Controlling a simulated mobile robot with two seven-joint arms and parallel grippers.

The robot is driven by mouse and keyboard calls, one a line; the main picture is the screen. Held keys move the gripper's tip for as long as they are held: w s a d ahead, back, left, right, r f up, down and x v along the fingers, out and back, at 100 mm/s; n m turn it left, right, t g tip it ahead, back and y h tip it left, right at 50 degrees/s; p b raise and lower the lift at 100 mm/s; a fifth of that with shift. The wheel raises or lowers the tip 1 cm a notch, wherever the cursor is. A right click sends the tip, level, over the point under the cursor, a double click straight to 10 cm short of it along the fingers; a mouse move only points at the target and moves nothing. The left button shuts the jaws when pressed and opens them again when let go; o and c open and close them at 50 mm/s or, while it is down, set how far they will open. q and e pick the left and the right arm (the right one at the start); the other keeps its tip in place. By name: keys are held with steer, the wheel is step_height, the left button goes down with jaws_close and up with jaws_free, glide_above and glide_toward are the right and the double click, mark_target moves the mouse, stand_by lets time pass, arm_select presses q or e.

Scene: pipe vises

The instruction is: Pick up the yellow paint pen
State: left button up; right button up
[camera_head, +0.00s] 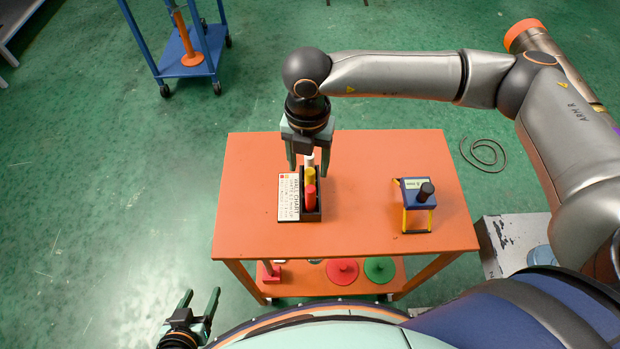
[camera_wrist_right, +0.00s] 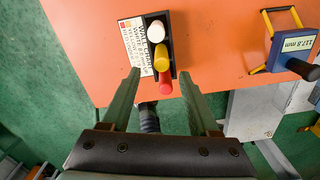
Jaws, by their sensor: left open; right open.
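The yellow paint pen (camera_head: 309,176) stands in a small black holder (camera_head: 311,215) on the orange table, between a white pen (camera_head: 309,160) and a red pen (camera_head: 310,196). In the right wrist view the yellow pen (camera_wrist_right: 162,58) sits between the white pen (camera_wrist_right: 156,31) and the red pen (camera_wrist_right: 165,84). My right gripper (camera_head: 307,170) is open above the holder, pointing down, with its fingers on either side of the pen row; nothing is held. My left gripper (camera_head: 205,308) is open and empty, low at the left, off the table.
A white label card (camera_head: 289,197) lies against the holder's left side. A blue and yellow gauge with a black knob (camera_head: 418,193) stands at the table's right. The orange tabletop (camera_head: 370,160) is clear between them. Red and green discs (camera_head: 379,268) lie on the lower shelf.

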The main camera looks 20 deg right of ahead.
mark_target(310, 171)
steer(key=shift+w+d+f+p, duration=0.15)
steer(key=shift+f+p, duration=0.15)
steer(key=shift+f, duration=1.15)
steer(key=shift+w+d+f+p, duration=0.15)
steer(key=shift+f+p, duration=0.1)
steer(key=shift+f, duration=1.2)
jaws_close()
